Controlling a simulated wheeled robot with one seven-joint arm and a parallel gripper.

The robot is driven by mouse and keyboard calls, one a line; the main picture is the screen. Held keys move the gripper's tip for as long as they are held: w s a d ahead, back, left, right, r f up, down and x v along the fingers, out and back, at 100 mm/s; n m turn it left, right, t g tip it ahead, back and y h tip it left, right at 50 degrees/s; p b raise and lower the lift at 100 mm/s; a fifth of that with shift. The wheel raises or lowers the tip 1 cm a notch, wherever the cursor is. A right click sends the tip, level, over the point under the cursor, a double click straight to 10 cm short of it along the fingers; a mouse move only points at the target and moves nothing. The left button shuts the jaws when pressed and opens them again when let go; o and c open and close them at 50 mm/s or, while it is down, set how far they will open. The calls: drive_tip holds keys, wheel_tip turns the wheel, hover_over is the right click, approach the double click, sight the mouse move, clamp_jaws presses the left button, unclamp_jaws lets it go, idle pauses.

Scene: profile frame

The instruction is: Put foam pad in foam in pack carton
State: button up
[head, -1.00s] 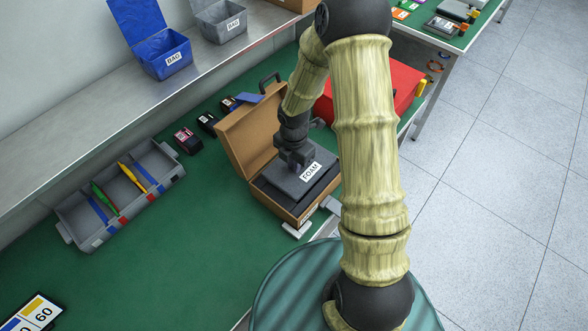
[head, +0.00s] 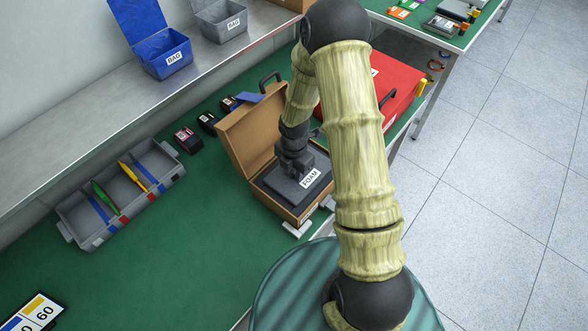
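The pack carton is a brown box with its lid (head: 250,128) open. Dark foam (head: 270,201) lines its inside. The grey foam pad (head: 284,187), with a white FOAM label, lies flat within the dark foam's outline, low in the carton. Whether it is fully seated all round cannot be told. My gripper (head: 295,169) points down at the pad's upper middle and appears shut on it. The fingertips are small and dark, and partly hidden.
A grey divided tray (head: 160,205) with green and yellow tools stands at left. Small dark boxes (head: 187,140) stand behind the carton. A red case (head: 395,85) is at right, partly behind my arm. Blue and grey bins (head: 165,57) stand on the shelf.

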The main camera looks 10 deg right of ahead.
sight(294, 172)
drive_tip(key=shift+r, duration=0.15)
wheel_tip(294, 172, up, 12)
drive_tip(key=b, duration=0.1)
idle(0.6)
idle(0.5)
drive_tip(key=s+d+r+m+t, duration=0.1)
drive_tip(key=s+r+m, duration=0.3)
drive_tip(key=m, duration=0.8)
drive_tip(key=s+d+r+m+t, duration=0.1)
drive_tip(key=s+r+m, duration=0.3)
drive_tip(key=s+m, duration=0.4)
drive_tip(key=m, duration=0.5)
drive_tip(key=shift+s+d+r+t, duration=0.15)
drive_tip(key=shift+s+r+t, duration=0.15)
drive_tip(key=shift+s, duration=0.05)
